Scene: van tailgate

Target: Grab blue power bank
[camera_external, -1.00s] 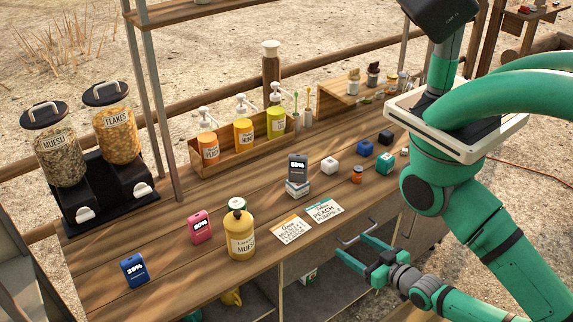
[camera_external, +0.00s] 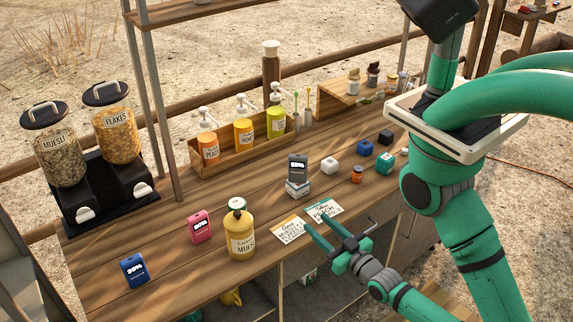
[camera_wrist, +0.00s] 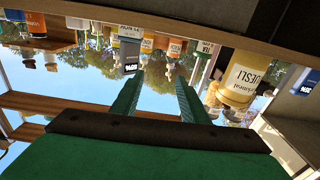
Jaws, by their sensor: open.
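The blue power bank (camera_external: 134,270) stands upright at the near left end of the wooden counter, its small display facing the camera. My gripper (camera_external: 327,227) is open and empty at the counter's front edge, beside the paper cards and well to the right of the power bank. In the wrist view my two green fingers (camera_wrist: 158,80) are apart with nothing between them. A blue item at the right edge of that view (camera_wrist: 304,82) looks like the power bank, partly cut off.
A pink power bank (camera_external: 200,227) and a yellow muesli bottle (camera_external: 239,235) stand between my gripper and the blue one. A grey power bank (camera_external: 298,168) sits on a white box. Cereal dispensers (camera_external: 110,130) stand at the back left.

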